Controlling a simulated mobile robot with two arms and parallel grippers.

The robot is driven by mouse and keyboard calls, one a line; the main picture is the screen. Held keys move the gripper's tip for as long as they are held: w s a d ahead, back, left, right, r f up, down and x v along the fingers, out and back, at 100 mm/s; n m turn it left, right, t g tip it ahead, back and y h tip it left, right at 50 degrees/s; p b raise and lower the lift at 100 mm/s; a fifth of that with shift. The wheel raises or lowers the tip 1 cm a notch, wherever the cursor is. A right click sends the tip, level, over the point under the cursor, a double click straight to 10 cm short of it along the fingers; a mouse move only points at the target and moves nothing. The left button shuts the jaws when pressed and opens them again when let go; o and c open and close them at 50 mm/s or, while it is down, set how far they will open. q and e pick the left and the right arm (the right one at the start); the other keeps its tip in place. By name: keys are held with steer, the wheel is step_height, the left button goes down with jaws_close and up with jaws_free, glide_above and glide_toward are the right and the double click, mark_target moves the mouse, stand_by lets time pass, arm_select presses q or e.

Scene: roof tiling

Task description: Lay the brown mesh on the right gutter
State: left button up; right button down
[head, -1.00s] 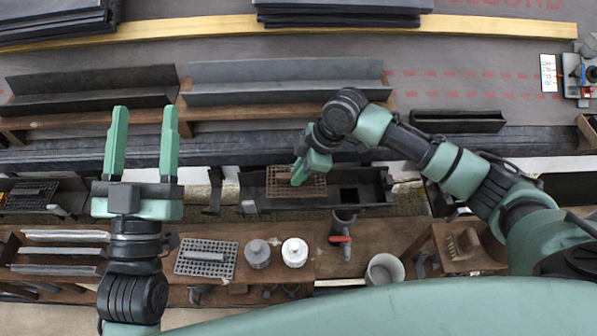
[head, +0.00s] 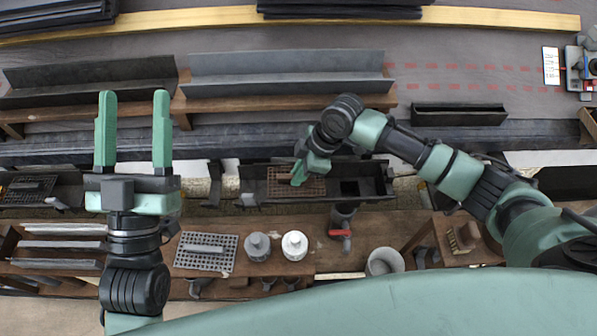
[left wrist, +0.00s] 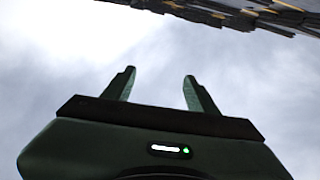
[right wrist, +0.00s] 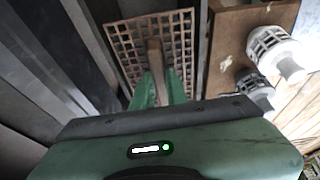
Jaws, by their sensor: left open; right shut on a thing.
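The brown mesh (head: 312,187) lies at the left part of the dark right gutter (head: 364,170), over its channel, in the head view. In the right wrist view the mesh (right wrist: 128,42) is a brown grid with a bar-shaped handle (right wrist: 156,62). My right gripper (head: 297,178) is shut on that handle; its fingers (right wrist: 164,88) hide part of the mesh. Whether the mesh rests fully on the gutter, I cannot tell. My left gripper (head: 133,95) is open and empty, raised over the left side; the left wrist view shows only sky between its fingers (left wrist: 160,88).
A grey mesh (head: 205,262), a grey cap (head: 257,252) and a white cap (head: 295,250) stand on the wooden plank below the gutter. A dark pipe piece (head: 342,222) with a red band and a grey cup (head: 385,262) are to the right. Another gutter with a dark mesh (head: 30,187) is at left.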

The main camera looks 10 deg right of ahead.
arm_select(q)
steer(key=shift+w+f+g+p, duration=0.15)
steer(key=shift+w+f+g, duration=0.25)
steer(key=shift+f, duration=0.15)
steer(key=shift+w+f+g+p, duration=0.15)
steer(key=shift+w+f+g, duration=0.25)
steer(key=shift+f, duration=0.15)
stand_by(0.5)
steer(key=shift+w+f+g, duration=0.15)
steer(key=shift+f+g, duration=0.15)
steer(key=shift+f, duration=0.15)
steer(key=shift+w+f+y, duration=0.1)
steer(key=shift+f+y, duration=0.15)
steer(key=shift+y, duration=0.05)
steer(key=shift+f, duration=0.1)
steer(key=shift+w+f+g, duration=0.1)
steer(key=shift+f+g, duration=0.1)
steer(key=shift+g, duration=0.1)
steer(key=shift+w+a+f+g+y+p, duration=0.1)
steer(key=shift+w+f+g+y+p, duration=0.25)
steer(key=shift+f, duration=0.35)
stand_by(0.5)
steer(key=shift+f, duration=0.2)
steer(key=shift+f+g, duration=0.3)
steer(key=shift+g, duration=0.05)
steer(key=shift+w+a+f+g+y+p, duration=0.1)
steer(key=shift+f+g+y+p, duration=0.15)
steer(key=shift+f+g+p, duration=0.5)
stand_by(0.8)
